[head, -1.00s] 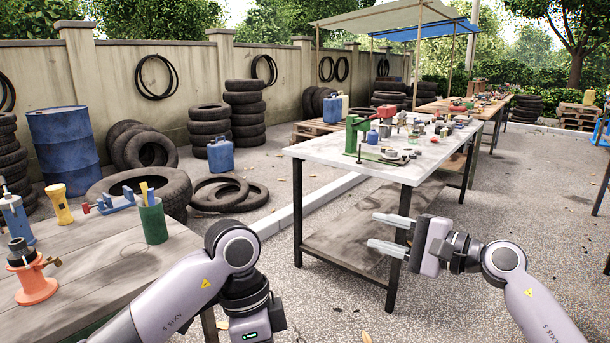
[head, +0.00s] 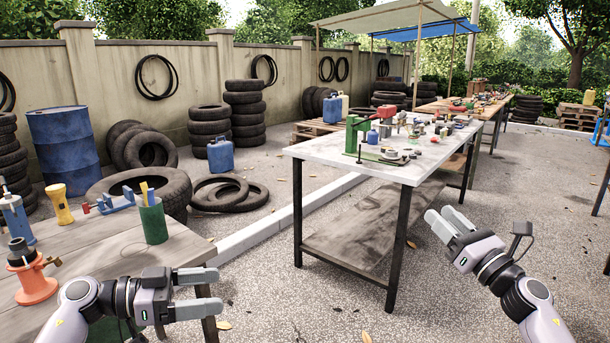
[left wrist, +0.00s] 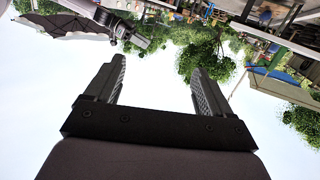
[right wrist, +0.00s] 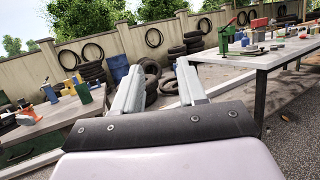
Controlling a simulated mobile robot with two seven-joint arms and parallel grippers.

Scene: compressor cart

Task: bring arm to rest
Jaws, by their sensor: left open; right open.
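My left gripper (head: 207,292) is in the head view at the lower left, in front of the near wooden table's right end. Its two fingers point right and stand apart with nothing between them. In the left wrist view the open fingers (left wrist: 158,85) show against sky and trees. My right gripper (head: 450,224) is at the lower right of the head view, to the right of the white-topped table. Its fingers point up and left, apart and empty. The right wrist view also shows the open fingers (right wrist: 165,85), with the yard beyond.
The wooden table (head: 110,262) at left holds an orange device (head: 35,280), a green cup (head: 153,222) and a blue vise (head: 115,200). The white-topped table (head: 330,152) holds several small parts. Tyres (head: 225,192) lie near the wall. Gravel between the tables is clear.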

